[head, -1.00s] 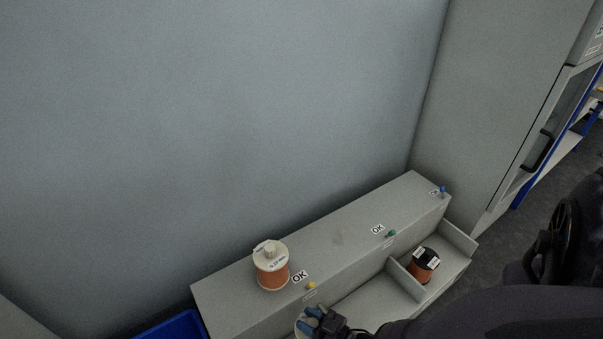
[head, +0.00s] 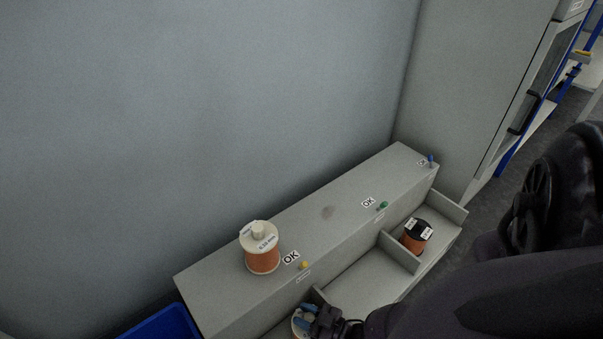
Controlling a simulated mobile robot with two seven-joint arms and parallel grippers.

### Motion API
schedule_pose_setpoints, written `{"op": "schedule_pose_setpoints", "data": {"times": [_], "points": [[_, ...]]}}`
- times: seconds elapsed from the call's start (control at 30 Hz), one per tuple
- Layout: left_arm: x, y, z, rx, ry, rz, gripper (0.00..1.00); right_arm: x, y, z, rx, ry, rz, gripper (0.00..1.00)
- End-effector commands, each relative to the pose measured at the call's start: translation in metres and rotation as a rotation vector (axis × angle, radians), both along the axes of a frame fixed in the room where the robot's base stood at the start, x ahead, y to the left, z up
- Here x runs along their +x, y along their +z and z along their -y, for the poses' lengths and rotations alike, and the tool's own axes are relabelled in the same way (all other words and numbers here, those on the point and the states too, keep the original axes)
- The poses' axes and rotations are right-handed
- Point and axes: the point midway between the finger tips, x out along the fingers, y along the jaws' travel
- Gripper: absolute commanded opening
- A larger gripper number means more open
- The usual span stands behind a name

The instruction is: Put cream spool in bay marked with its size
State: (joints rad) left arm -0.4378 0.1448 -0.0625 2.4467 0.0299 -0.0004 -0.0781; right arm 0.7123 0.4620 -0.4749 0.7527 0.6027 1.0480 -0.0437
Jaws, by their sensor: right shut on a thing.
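A cream spool (head: 302,325) wound with copper wire shows at the bottom edge, partly cut off and partly covered. Another cream spool (head: 262,258) with copper wire and a size label stands upright on the ledge. The bay labels by the yellow peg (head: 304,265) and green peg (head: 382,206) are too small to read. My left gripper is not in view.
A black-topped copper spool (head: 416,236) sits in the right bay. The middle bay (head: 365,278) is empty. A blue bin (head: 165,325) is at the lower left. A blue peg (head: 431,159) marks the ledge's far end, near a grey cabinet (head: 475,90).

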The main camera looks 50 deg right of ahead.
Motion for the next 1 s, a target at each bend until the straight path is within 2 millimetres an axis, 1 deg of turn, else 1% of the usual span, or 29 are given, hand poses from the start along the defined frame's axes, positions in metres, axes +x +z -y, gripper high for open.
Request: {"op": "schedule_pose_setpoints", "data": {"times": [0.37, 0.4, 0.53, 0.87, 1.0], "points": [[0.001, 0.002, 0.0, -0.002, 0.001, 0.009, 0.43, 0.004, 0.0, -0.001, 0.002, 0.0, 0.009, 0.0], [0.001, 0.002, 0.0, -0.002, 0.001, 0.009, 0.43, 0.002, -0.001, 0.0, 0.001, 0.0, 0.003, 0.39], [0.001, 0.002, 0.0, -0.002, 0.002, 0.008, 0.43, 0.002, -0.001, 0.0, 0.0, 0.0, 0.002, 0.59], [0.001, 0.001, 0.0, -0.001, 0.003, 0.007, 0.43, 0.001, -0.001, 0.0, 0.0, 0.0, 0.002, 0.59], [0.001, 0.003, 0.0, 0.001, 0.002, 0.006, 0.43, -0.012, 0.0, 0.003, 0.0, 0.0, 0.0, 0.59]]}}
